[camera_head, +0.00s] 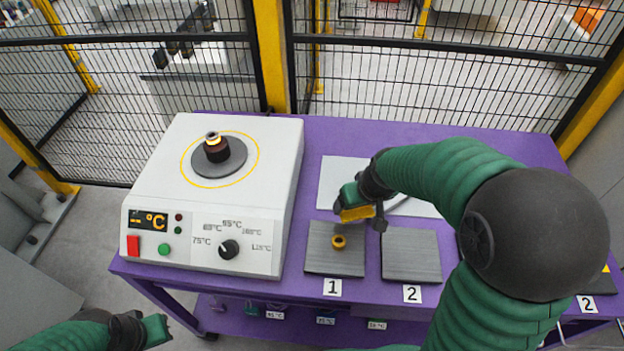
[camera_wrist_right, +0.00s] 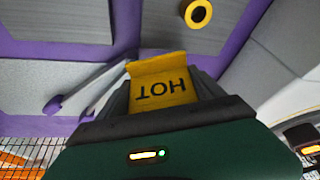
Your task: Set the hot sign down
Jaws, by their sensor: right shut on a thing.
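The hot sign (camera_head: 358,213) is a small yellow piece held in my right gripper (camera_head: 352,202). In the right wrist view the sign (camera_wrist_right: 160,88) reads HOT, upside down in the picture, and sits between the dark fingers. My right gripper is above the purple table, just behind the grey plates marked 1 (camera_head: 322,262) and 2 (camera_head: 398,262). A brass-coloured ring (camera_head: 338,241) lies on plate 1; it also shows in the wrist view (camera_wrist_right: 198,14). My left gripper (camera_head: 155,330) is low at the left, away from the table top; its jaw opening is unclear.
A white heater (camera_head: 200,255) with a dial and display stands on the left of the purple table (camera_head: 400,130). A dark part with a glowing ring (camera_head: 214,148) sits on its round plate. A pale panel (camera_head: 338,178) lies behind plate 1. Mesh fencing stands behind.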

